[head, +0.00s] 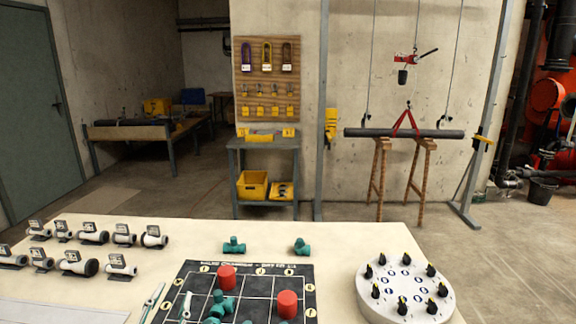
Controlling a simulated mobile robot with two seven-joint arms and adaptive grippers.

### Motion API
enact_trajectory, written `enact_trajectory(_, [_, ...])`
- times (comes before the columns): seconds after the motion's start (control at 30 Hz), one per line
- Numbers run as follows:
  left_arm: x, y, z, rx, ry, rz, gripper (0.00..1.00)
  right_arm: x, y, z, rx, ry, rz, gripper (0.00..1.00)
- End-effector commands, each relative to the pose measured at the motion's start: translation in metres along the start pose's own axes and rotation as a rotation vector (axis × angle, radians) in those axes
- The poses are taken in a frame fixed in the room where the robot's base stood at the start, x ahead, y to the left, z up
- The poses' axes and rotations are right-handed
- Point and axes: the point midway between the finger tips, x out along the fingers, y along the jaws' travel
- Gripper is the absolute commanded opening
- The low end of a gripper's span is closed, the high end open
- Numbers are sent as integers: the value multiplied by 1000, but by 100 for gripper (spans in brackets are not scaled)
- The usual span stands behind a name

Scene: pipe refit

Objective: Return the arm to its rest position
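Two slim pale fingertips of my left gripper (168,304) show at the bottom edge, over the left edge of the black grid mat (255,283). They stand apart with nothing seen between them, so the gripper looks open and empty. The rest of that gripper and its arm are below the picture. My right gripper is not in view. On the mat stand two red cylinders, one at the upper left (226,278) and one at the right (287,304). Teal pipe fittings (221,307) lie between them.
On the pale table (330,240), several white labelled fittings (93,233) stand at the left. Two teal fittings (234,245) (301,246) lie behind the mat. A round white dial board (404,287) with black knobs is at the right. Beyond, a dark pipe (404,133) rests across trestles.

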Motion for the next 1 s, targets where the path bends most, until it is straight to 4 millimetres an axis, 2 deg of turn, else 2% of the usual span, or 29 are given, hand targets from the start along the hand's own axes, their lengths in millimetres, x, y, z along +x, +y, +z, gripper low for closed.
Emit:
enact_trajectory(0.03, [-15, -5, 33, 36, -107, -6, 34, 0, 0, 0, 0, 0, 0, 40])
enact_trajectory(0.1, [-36, -12, 73, 102, -248, 0, 34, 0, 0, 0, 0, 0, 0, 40])
enact_trajectory(0.2, [-65, -19, 117, 185, -405, 27, 34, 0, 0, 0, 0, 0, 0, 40])
enact_trajectory(0.3, [-91, -22, 147, 250, -519, 62, 34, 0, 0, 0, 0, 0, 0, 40])
enact_trajectory(0.5, [-135, -27, 188, 348, -682, 139, 34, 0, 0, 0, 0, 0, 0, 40])
enact_trajectory(0.8, [-194, -32, 229, 466, -860, 263, 34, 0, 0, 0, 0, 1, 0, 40])
enact_trajectory(1.0, [-178, 4, 237, 387, -783, 301, 34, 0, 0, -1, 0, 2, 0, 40])
